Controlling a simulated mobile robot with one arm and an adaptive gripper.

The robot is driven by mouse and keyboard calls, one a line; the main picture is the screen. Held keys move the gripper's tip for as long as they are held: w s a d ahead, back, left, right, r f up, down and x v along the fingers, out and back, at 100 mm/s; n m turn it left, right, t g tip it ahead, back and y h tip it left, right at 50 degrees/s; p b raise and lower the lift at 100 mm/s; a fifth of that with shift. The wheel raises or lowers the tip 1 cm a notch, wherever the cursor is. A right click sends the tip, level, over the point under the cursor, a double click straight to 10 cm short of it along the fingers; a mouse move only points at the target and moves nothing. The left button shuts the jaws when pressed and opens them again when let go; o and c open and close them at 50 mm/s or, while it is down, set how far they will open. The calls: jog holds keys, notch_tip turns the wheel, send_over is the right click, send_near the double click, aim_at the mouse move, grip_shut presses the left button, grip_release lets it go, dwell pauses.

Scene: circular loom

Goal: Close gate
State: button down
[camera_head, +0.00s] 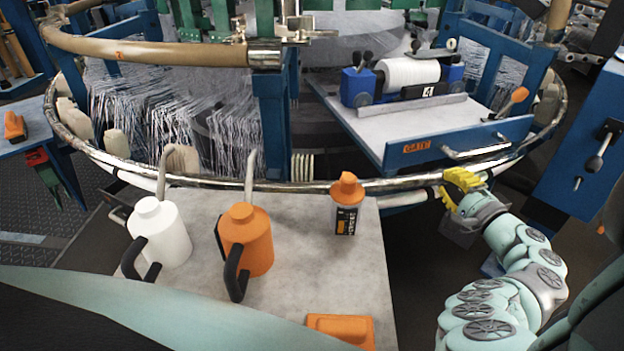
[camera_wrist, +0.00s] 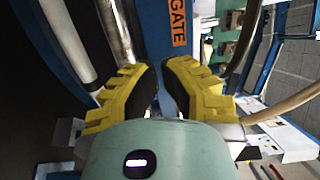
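The gate (camera_head: 460,139) is a blue front panel with an orange GATE label and a grey shelf behind it. It sits at the loom's front right, close above the round metal rail. A metal bar handle (camera_head: 477,151) is on its right half. My gripper (camera_head: 459,186) has yellow fingers and is just below and in front of the panel, near the rail. In the wrist view, my gripper (camera_wrist: 161,75) is open with a narrow, empty gap. The blue panel of the gate (camera_wrist: 153,32) shows beyond the fingertips, its label turned sideways. I cannot tell whether the fingers touch the rail.
A white spool (camera_head: 408,72) sits in a blue holder on the gate's shelf. A grey table (camera_head: 300,215) in front holds a white jug (camera_head: 163,232), an orange jug (camera_head: 246,238) and an orange-capped bottle (camera_head: 346,205). A blue cabinet (camera_head: 590,140) stands at the right.

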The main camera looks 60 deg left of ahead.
jog(key=c, duration=1.7)
grip_release()
jog(key=v, duration=0.7)
jog(key=shift+r, duration=0.2)
jog(key=shift+s+a+r+p, duration=0.2)
jog(key=shift+r+p, duration=0.05)
jog(key=shift+p, duration=0.45)
grip_shut()
jog(key=g+h+p, duration=0.2)
jog(key=h+p, duration=0.3)
jog(key=p, duration=0.2)
send_near(413, 158)
jog(key=shift+t+h, duration=0.3)
jog(key=x, duration=0.6)
jog(key=shift+s+f, duration=0.15)
jog(key=shift+s, duration=0.05)
jog(key=shift+w+a, duration=0.15)
jog(key=shift+a, duration=0.5)
jog(key=shift+f, duration=0.1)
